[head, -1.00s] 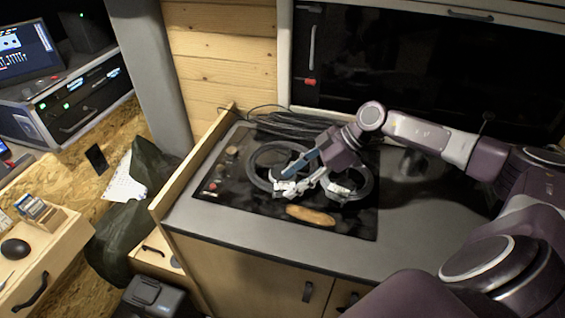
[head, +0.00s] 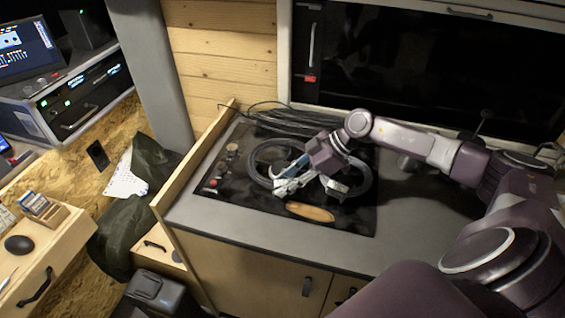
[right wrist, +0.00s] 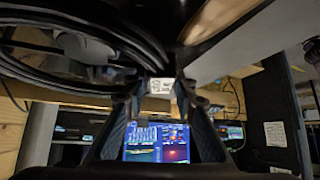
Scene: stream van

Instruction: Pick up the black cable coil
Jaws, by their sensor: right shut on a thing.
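The black cable coil (head: 252,163) shows in the head view as dark loops on the black hob. My right gripper (head: 309,186) is over the front of these loops and covers part of them. In the right wrist view the coil's dark strands (right wrist: 118,37) sweep from the upper left to the fingertips. My right gripper's fingers (right wrist: 158,88) are shut on the coil there; the exact contact is dark and partly hidden. In the head view I cannot tell a clear gap between coil and hob. My left gripper is not in view.
A brown, bread-like oval (head: 310,212) lies just in front of the gripper. Loose black cables (head: 285,117) lie along the back of the hob. A wooden side board (head: 190,168) edges the counter at left.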

